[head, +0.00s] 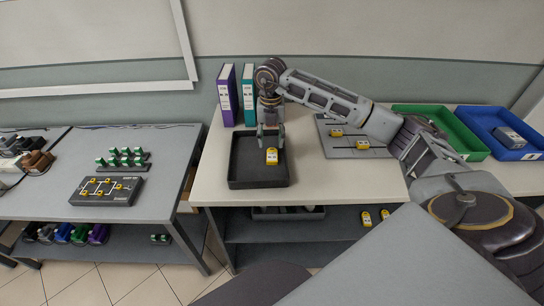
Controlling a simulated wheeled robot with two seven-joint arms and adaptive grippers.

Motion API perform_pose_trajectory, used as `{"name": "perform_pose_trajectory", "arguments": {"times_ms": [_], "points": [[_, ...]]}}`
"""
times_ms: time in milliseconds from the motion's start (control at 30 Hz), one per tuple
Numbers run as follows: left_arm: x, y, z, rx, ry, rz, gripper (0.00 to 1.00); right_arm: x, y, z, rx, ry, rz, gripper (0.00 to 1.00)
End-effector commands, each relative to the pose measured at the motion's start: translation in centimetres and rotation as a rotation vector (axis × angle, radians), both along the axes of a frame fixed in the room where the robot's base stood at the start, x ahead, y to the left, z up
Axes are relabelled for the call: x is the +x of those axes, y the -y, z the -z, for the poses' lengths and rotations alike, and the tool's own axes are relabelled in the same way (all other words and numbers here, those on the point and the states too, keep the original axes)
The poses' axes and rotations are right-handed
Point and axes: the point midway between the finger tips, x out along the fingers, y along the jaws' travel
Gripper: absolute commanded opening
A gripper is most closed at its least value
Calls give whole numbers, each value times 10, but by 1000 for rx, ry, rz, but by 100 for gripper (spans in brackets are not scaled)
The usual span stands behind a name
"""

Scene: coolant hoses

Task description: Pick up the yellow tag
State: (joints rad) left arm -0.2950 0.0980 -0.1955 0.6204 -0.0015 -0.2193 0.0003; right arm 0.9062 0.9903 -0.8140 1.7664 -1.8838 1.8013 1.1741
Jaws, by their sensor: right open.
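My right gripper (269,138) points down over the back part of this tray, close to the tag. Its two fingers are apart, and nothing shows held between them. I cannot tell whether a finger touches the tag. Two more yellow tags (336,132) lie on a grey plate (345,151) to the right, partly behind my arm. My left gripper is not in view.
Purple (227,96) and teal (248,94) binders stand behind the tray. A green bin (468,155) and a blue bin (530,155) stand at the right.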

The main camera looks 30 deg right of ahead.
Motion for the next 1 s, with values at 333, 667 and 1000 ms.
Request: {"name": "perform_pose_trajectory", "arguments": {"times_ms": [333,667,1000], "points": [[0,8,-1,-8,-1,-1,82,0,0,13,0,0,0,46],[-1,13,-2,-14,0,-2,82,-1,0,18,0,-1,0,46],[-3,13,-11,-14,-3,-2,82,-5,1,50,1,-2,0,46]]}}
